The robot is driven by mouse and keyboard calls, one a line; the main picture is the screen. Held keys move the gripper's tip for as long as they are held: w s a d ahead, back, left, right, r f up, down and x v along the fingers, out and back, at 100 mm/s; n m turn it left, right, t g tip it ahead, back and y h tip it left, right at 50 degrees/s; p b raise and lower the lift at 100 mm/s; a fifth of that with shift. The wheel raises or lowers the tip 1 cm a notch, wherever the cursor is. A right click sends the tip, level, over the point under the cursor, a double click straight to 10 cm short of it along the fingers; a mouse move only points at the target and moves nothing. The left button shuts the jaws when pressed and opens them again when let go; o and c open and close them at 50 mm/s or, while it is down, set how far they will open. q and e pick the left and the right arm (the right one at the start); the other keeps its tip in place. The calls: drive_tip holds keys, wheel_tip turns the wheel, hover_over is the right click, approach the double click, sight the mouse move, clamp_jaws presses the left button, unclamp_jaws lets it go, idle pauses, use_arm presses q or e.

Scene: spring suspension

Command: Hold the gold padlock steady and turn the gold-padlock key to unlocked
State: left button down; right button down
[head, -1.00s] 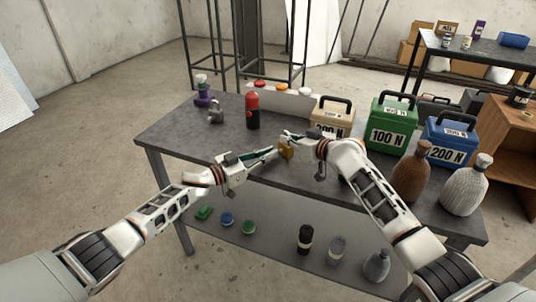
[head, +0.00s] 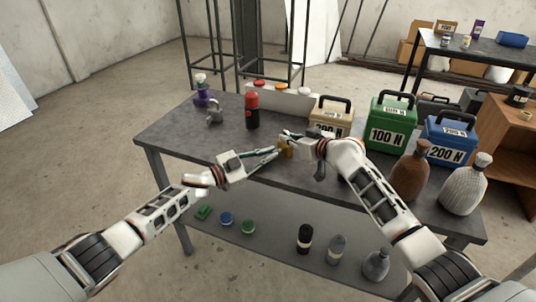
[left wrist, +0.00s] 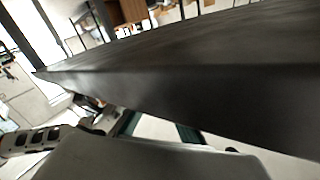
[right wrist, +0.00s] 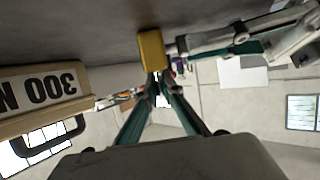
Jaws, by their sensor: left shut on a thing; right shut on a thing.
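The gold padlock (head: 286,151) is near the middle of the table. It also shows in the right wrist view (right wrist: 152,50) as a gold block. My right gripper (head: 286,138) is shut on the padlock, with its fingertips meeting at the padlock in the right wrist view (right wrist: 157,76). My left gripper (head: 274,153) reaches in from the left and is shut at the padlock's side, on the gold-padlock key. The key is almost wholly hidden by the fingers; only a small grey bit (right wrist: 172,49) shows beside the padlock. I cannot tell the key's angle.
A grey padlock (head: 214,113), a red bottle (head: 252,112) and a purple bottle (head: 202,95) stand at the back left. Beige (head: 329,117), green (head: 388,126) and blue (head: 447,142) weight boxes stand on the right. The table's front left is clear.

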use_arm(q)
drive_tip(key=shift+m, duration=0.4)
drive_tip(key=c, duration=2.2)
unclamp_jaws()
drive_tip(key=shift+o, duration=0.2)
drive_tip(key=v, duration=1.2)
